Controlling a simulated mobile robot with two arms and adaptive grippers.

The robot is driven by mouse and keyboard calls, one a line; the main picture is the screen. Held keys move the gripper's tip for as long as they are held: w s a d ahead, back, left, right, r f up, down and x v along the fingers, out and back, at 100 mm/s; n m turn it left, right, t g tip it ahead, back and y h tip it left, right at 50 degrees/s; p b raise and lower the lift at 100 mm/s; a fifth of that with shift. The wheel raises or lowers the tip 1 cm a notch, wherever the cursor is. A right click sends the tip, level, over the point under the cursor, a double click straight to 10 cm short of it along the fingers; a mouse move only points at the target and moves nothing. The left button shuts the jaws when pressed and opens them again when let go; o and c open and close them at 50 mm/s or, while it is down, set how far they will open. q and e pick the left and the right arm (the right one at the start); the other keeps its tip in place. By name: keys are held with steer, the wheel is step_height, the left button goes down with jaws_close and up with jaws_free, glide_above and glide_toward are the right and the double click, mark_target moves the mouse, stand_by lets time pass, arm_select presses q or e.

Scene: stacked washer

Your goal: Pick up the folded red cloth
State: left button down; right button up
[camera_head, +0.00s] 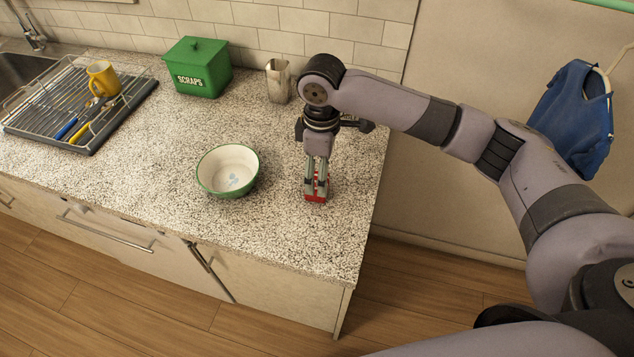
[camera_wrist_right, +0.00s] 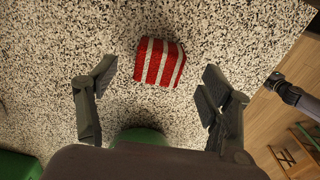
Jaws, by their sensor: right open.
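The folded red cloth (camera_head: 315,198) lies on the speckled countertop to the right of the bowl. In the right wrist view the cloth (camera_wrist_right: 160,63) is red with white stripes and lies ahead of the fingertips, between their lines. My right gripper (camera_head: 317,188) points down over the cloth in the head view and partly hides it. In the wrist view the right gripper (camera_wrist_right: 158,82) has its fingers spread, with nothing between them. My left gripper is not in view.
A white bowl with a green rim (camera_head: 228,171) stands left of the cloth. The countertop's right edge is close by.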

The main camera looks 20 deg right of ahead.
mark_target(317, 180)
steer(key=shift+f, duration=0.15)
steer(key=shift+a+f+p, duration=0.1)
steer(key=shift+f+p, duration=0.2)
steer(key=shift+f, duration=0.05)
steer(key=f, duration=0.2)
steer(key=f+p, duration=0.1)
steer(key=shift+w+a+f, duration=0.2)
steer(key=shift+a+f, duration=0.05)
steer(key=shift+f, duration=0.45)
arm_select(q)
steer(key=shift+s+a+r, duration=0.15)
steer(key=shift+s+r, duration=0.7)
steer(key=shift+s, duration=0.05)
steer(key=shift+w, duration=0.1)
arm_select(e)
steer(key=shift+c, duration=0.2)
steer(key=c, duration=0.4)
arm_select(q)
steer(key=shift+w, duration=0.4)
arm_select(e)
steer(key=c, duration=0.8)
